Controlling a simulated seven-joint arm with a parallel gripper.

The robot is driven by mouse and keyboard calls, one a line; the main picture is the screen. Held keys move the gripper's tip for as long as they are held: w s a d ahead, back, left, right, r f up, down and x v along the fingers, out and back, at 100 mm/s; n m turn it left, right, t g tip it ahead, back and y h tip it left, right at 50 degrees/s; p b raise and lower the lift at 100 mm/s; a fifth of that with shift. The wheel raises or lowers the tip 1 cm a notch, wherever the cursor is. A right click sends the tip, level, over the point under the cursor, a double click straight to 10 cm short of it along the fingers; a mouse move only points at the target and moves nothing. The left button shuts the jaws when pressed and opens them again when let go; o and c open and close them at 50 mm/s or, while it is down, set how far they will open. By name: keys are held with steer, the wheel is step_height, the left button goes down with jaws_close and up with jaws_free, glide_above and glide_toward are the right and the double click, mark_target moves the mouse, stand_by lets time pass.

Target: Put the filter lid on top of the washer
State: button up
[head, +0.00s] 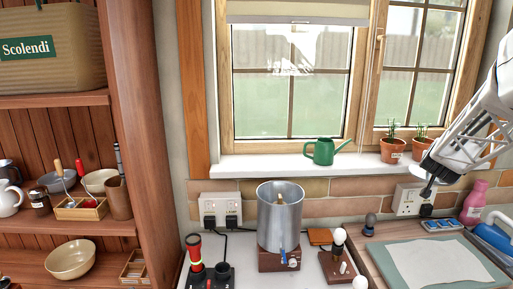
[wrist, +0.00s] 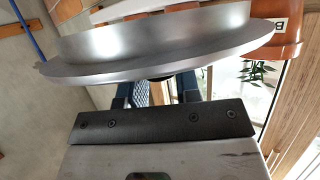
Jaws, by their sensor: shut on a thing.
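The filter lid (wrist: 150,65) is a round, stepped, shiny metal disc across the top of the wrist view. My gripper (wrist: 155,88) is shut on it from below in that view, at a small dark part under the disc. In the head view my gripper (head: 432,178) is at the right, in front of the wall socket and window sill, where a pale disc edge shows. A tall open-topped metal cylinder (head: 280,222), which I take for the washer, stands upright left of my gripper, well apart from it. I see no object labelled washer.
The cylinder stands on a red-brown block (head: 279,260) with a small tap. A torch (head: 195,262) is left of it; a bulb holder (head: 338,262) is right. A green watering can (head: 323,152) and potted plants (head: 393,150) line the sill. A pink bottle (head: 474,203) stands far right.

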steer(key=shift+s+d+f, duration=0.15)
steer(key=shift+d+f, duration=0.1)
steer(key=shift+d, duration=0.25)
steer(key=shift+s+d+f, duration=0.1)
steer(key=shift+d+f, duration=0.15)
steer(key=shift+d, duration=0.25)
steer(key=shift+s+d+f, duration=0.1)
steer(key=shift+d+f, duration=0.1)
steer(key=shift+d, duration=0.15)
steer(key=shift+s+d+f, duration=0.2)
steer(key=shift+d+f, duration=0.2)
steer(key=shift+d, duration=0.35)
steer(key=s+d+f, duration=0.3)
steer(key=d+f, duration=0.2)
steer(key=d, duration=0.2)
steer(key=s+d+f, duration=0.3)
steer(key=d+f, duration=0.2)
steer(key=d, duration=0.2)
steer(key=shift+d+f+m+h, duration=0.25)
steer(key=shift+f+m+h, duration=0.05)
steer(key=shift+a, duration=0.1)
